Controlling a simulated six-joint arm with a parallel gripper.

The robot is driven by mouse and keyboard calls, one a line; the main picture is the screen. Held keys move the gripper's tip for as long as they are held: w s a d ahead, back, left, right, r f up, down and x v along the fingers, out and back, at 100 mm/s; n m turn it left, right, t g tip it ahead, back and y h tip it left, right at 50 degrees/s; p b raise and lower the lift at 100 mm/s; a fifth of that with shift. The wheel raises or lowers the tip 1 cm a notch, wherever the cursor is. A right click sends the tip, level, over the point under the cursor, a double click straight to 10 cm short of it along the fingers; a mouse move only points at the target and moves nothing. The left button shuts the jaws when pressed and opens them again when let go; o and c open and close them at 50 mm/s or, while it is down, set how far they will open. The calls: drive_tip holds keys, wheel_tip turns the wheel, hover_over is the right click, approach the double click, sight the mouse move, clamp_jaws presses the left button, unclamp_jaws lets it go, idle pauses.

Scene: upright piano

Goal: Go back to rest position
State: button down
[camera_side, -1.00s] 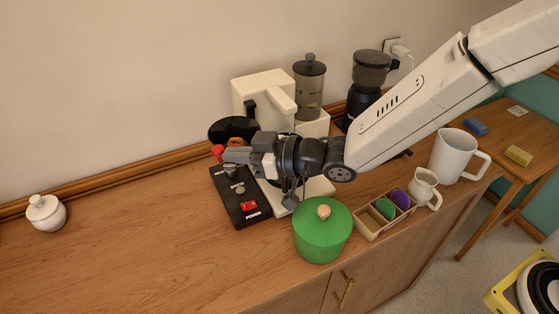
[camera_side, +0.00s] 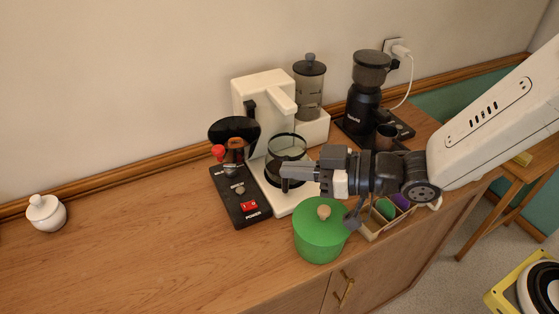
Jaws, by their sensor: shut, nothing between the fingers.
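My gripper (camera_side: 290,178) is shut and empty. It points left in the picture, in front of the white coffee maker (camera_side: 266,90) and its glass carafe (camera_side: 287,147), and above and behind the green lidded pot (camera_side: 322,232). I cannot tell whether it touches the carafe. The carafe sits on the coffee maker's white base (camera_side: 288,205). My arm reaches in from the right edge and hides part of the worktop and the pitchers there.
A black switch panel (camera_side: 240,197) with a red switch lies left of the gripper. A grinder (camera_side: 366,95) stands behind my arm. A divided box (camera_side: 372,228) holds colored pods. A white sugar bowl (camera_side: 46,213) stands far left.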

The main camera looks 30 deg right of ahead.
drive_tip(key=shift+s+d+r, duration=0.15)
drive_tip(key=shift+s+d, duration=0.3)
drive_tip(key=shift+s, duration=0.3)
drive_tip(key=w+d+f+m+h, duration=0.3)
drive_tip(key=d+f+h, duration=0.15)
drive_tip(key=d, duration=0.45)
drive_tip(key=s+d+f+m+g+h, duration=0.3)
drive_tip(key=s+d+g, duration=0.1)
drive_tip(key=d, duration=0.5)
drive_tip(key=s+d+f+m+g+h, duration=0.2)
drive_tip(key=s+d+m+g+h, duration=0.1)
drive_tip(key=d, duration=0.6)
drive_tip(key=shift+s+f+m+g+h, duration=0.3)
drive_tip(key=shift+s+f+g+h, duration=0.1)
drive_tip(key=shift+s+g+h, duration=0.2)
